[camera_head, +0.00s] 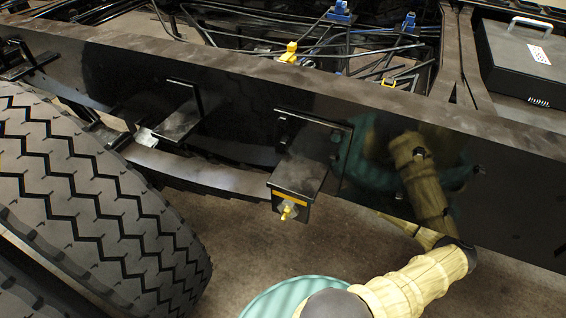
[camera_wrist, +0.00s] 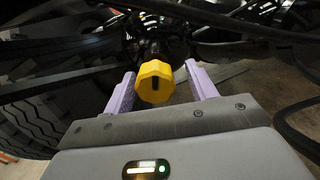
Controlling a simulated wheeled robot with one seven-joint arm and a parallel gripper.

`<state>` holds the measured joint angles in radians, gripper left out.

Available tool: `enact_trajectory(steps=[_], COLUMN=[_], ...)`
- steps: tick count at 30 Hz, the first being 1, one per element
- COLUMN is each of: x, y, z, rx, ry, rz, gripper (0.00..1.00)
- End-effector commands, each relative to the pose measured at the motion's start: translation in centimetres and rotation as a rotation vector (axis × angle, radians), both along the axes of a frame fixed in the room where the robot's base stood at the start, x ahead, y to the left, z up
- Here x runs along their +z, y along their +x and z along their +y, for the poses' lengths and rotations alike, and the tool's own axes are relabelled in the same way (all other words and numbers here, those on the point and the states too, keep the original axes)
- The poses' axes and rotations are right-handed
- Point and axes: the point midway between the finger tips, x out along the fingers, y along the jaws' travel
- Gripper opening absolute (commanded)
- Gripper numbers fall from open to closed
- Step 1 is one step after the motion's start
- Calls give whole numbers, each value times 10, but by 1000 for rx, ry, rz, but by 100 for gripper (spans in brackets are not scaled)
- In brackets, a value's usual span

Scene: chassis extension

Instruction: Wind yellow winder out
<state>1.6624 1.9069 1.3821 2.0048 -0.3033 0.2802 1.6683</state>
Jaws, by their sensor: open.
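A dark shaft or fitting shows behind the knob. In the head view a small yellow fitting (camera_head: 287,211) sticks out below a black bracket on the chassis rail, and a yellow piece (camera_head: 289,53) sits behind the rail. I cannot tell whether either is this knob. My gripper is not visible there.
The black chassis rail (camera_head: 240,100) crosses the head view, reflecting my arm. A large tyre (camera_head: 95,215) stands at left. Cables (camera_head: 345,45) lie behind the rail, and a black box (camera_head: 525,60) is at top right. Dark hoses (camera_wrist: 255,30) run near the gripper.

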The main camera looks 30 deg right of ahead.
Motion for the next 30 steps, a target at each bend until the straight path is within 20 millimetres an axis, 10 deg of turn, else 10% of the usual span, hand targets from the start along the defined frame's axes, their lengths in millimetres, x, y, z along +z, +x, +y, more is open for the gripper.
enact_trajectory(steps=[3,10,30], x=[0,0,0], y=[1,2,-1], z=[3,8,1], rx=[5,15,4], ry=[0,0,-123], rz=[0,0,-93], gripper=[55,12,12])
